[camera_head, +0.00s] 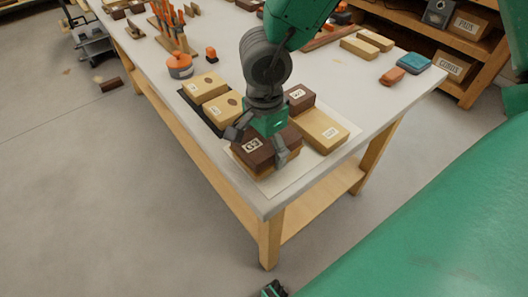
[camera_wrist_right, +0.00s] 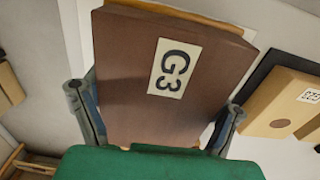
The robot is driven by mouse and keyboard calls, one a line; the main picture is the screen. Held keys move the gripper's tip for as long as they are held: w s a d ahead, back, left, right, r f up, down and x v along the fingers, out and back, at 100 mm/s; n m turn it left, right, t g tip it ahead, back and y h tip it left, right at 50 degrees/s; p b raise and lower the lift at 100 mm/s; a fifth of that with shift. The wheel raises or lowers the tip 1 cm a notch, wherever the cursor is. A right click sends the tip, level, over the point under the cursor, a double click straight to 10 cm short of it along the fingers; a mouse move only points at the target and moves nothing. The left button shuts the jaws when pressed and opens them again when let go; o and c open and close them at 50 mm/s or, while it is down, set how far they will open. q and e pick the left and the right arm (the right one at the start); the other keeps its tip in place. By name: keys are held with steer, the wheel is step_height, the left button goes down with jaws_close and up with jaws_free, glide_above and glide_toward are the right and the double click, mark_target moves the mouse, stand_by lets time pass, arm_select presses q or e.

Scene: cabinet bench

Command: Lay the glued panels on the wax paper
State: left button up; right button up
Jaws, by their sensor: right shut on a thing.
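My right gripper (camera_head: 262,147) is shut on a dark brown panel labelled G3 (camera_head: 262,158), one finger at each side. The panel also fills the middle of the right wrist view (camera_wrist_right: 165,75), with a tan layer showing beneath its far edge. It is over the near part of the pale wax paper (camera_head: 297,174); I cannot tell whether it touches. A tan panel (camera_head: 322,132) and a smaller dark brown block (camera_head: 299,97) lie beside it on the right. Two tan panels with dark round spots (camera_head: 204,87) (camera_head: 222,110) lie on a black mat (camera_head: 203,119) to the left.
The white bench (camera_head: 362,95) has its near corner just in front of the paper. An orange tape roll (camera_head: 180,66) and a rack of orange-handled tools (camera_head: 167,25) stand farther left. Tan blocks (camera_head: 360,49) and red and blue items (camera_head: 414,62) lie at back right.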

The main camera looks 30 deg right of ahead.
steer(key=shift+f, duration=0.5)
steer(key=shift+r, duration=0.1)
steer(key=shift+c, duration=0.7)
steer(key=shift+a, duration=0.3)
steer(key=o, duration=1.4)
steer(key=shift+a, duration=0.1)
steer(key=shift+d+r, duration=0.1)
steer(key=shift+d, duration=0.1)
steer(key=shift+r, duration=0.4)
step_height(320, 180, up, 10)
steer(key=p, duration=0.4)
steer(key=shift+w+a+f, duration=0.1)
steer(key=shift+f, duration=0.05)
arm_select(q)
steer(key=shift+a+r+p, duration=0.15)
steer(key=shift+r+p, duration=0.2)
steer(key=shift+r, duration=1.75)
arm_select(e)
steer(key=shift+r, duration=0.7)
